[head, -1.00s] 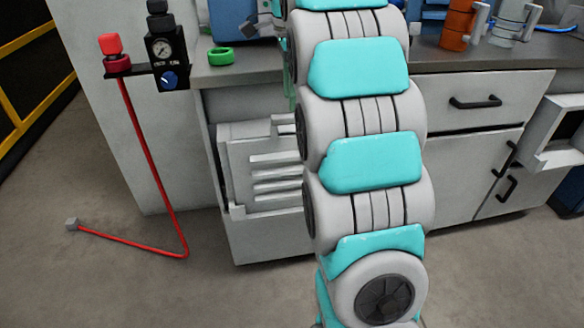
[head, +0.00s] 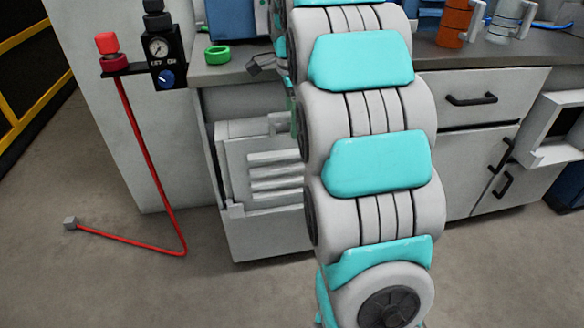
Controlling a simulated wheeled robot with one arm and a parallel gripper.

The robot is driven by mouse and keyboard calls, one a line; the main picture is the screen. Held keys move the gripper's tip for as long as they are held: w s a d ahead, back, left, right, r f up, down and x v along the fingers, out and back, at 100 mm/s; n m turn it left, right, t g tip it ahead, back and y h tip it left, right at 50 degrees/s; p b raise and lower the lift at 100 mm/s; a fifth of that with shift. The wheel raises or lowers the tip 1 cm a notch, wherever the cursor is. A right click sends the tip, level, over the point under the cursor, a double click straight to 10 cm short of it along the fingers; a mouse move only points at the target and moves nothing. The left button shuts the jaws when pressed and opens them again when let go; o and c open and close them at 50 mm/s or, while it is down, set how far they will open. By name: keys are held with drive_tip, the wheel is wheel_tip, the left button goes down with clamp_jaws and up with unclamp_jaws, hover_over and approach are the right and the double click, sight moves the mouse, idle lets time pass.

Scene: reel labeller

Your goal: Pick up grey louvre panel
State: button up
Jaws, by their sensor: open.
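The grey louvre panel (head: 275,177), with several horizontal slats, stands upright in the open left bay of the cabinet below the counter. My arm hides its right edge. The dark tips of my gripper (head: 257,67) show beside my arm, in front of the counter edge and above the panel. My gripper is open and apart from the panel; most of it is hidden behind my arm.
A green ring (head: 217,55) lies on the counter (head: 225,74). A red hose (head: 145,150) runs to the floor. Orange (head: 452,25) and grey (head: 505,22) containers stand at right.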

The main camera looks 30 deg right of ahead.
clamp_jaws()
idle(0.5)
idle(0.9)
